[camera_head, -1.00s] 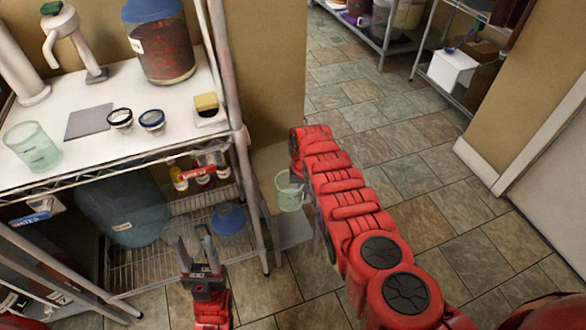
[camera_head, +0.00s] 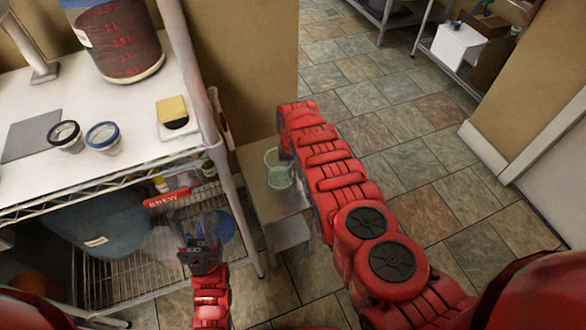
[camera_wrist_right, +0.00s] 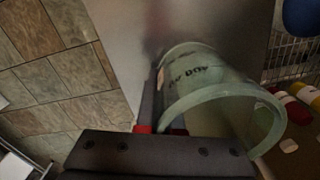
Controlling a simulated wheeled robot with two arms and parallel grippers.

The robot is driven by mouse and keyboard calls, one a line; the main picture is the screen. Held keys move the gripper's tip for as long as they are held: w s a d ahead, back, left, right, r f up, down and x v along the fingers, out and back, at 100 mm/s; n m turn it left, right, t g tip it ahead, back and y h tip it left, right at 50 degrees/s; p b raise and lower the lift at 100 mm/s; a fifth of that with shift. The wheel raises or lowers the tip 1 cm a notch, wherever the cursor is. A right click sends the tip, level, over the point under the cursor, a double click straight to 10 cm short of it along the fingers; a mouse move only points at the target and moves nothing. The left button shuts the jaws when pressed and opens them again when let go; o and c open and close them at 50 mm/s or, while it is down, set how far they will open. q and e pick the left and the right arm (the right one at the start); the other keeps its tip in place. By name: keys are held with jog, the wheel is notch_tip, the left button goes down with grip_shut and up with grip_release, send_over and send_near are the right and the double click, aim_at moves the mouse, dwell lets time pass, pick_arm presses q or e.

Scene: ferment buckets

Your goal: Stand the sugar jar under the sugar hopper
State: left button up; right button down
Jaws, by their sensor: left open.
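A pale green see-through jar (camera_head: 279,168) is at the small grey stand beside the shelf rack, with its open mouth up. In the right wrist view the jar (camera_wrist_right: 225,105) shows lettering on its side; I cannot read it surely. My right gripper (camera_wrist_right: 155,90) is right at the jar, with one dark finger along its side. The other finger is hidden, so I cannot tell whether it grips the jar. My left gripper (camera_head: 204,225) is open and empty in front of the lower shelf. I cannot make out a sugar hopper for certain.
The white worktop (camera_head: 100,170) holds a large red-filled bucket (camera_head: 115,40), two small round-rimmed cups, a grey mat and a yellow sponge (camera_head: 172,110). A large blue-grey container (camera_head: 95,225) lies on the lower shelf. The tiled floor (camera_head: 420,180) to the right is clear.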

jog(key=shift+r, duration=0.15)
jog(key=shift+a+f, duration=0.1)
jog(key=shift+f, duration=0.2)
jog(key=c, duration=1.1)
grip_release()
jog(key=shift+r, duration=0.1)
